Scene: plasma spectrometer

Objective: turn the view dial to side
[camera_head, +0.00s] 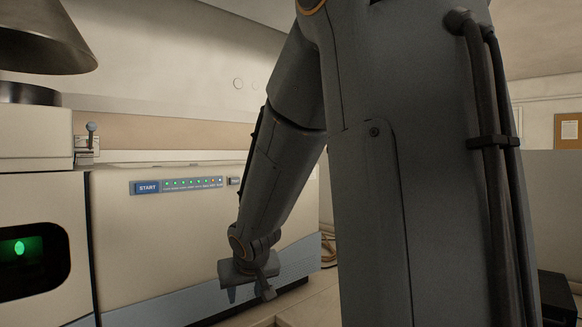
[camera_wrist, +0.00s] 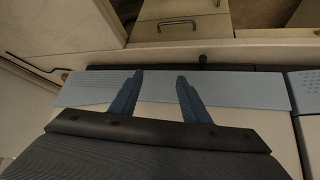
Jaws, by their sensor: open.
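I cannot make out a dial marked view or side in either view. The spectrometer (camera_head: 150,235) is a cream cabinet with a blue START button (camera_head: 147,188) and a row of small lights on its front. My gripper (camera_head: 248,292) hangs in front of its lower right part, with the arm hiding the cabinet's right side. In the wrist view my gripper (camera_wrist: 159,82) has its two fingers apart and nothing between them.
A lever (camera_head: 91,129) stands on the cabinet's upper left, near a metal hood (camera_head: 40,40). A dark window (camera_head: 30,262) with a green glow is at left. The wrist view shows a drawer handle (camera_wrist: 177,25). A dark box (camera_head: 558,295) is at lower right.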

